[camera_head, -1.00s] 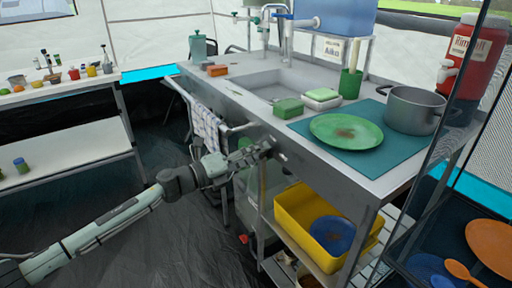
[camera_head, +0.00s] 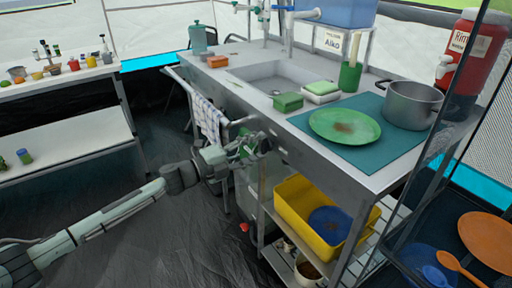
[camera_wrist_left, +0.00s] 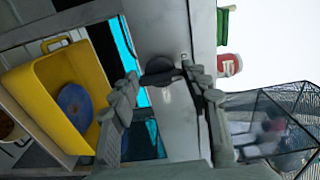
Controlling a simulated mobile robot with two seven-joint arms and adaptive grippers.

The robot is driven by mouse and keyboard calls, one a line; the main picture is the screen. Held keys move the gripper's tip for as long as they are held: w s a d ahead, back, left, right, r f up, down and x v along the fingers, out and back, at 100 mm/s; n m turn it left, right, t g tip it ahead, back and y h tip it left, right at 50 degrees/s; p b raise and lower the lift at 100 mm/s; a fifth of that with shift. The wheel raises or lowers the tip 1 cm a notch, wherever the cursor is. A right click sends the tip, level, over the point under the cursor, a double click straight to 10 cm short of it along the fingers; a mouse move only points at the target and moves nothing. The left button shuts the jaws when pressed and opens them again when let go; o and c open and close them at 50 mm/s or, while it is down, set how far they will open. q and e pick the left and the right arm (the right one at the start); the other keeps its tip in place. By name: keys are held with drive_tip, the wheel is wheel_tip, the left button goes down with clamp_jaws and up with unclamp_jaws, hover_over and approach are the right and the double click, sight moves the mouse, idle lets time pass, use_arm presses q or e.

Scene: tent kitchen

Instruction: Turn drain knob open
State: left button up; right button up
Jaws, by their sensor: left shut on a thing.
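My left gripper (camera_head: 264,143) is at the front face of the steel sink counter (camera_head: 283,165), below the sink basin (camera_head: 272,78). In the left wrist view, its two grey fingers (camera_wrist_left: 160,82) stand on either side of a dark round knob (camera_wrist_left: 160,66) on the counter's front. The gripper is shut on this knob. In the head view the fingers hide the knob, so I cannot tell how far it is turned. My right gripper is not in view.
A yellow bin (camera_head: 291,213) with a blue bowl (camera_head: 330,224) sits on the shelf below. A towel (camera_head: 210,120) hangs on a rail left of the gripper. A green plate (camera_head: 344,126) and a grey pot (camera_head: 412,104) stand on the counter. The floor at left is clear.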

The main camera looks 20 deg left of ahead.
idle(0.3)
use_arm(q)
drive_tip(key=o, duration=1.2)
drive_tip(key=shift+c, duration=0.2)
drive_tip(key=v, duration=1.2)
drive_tip(key=shift+w, duration=0.1)
drive_tip(key=x, duration=1.2)
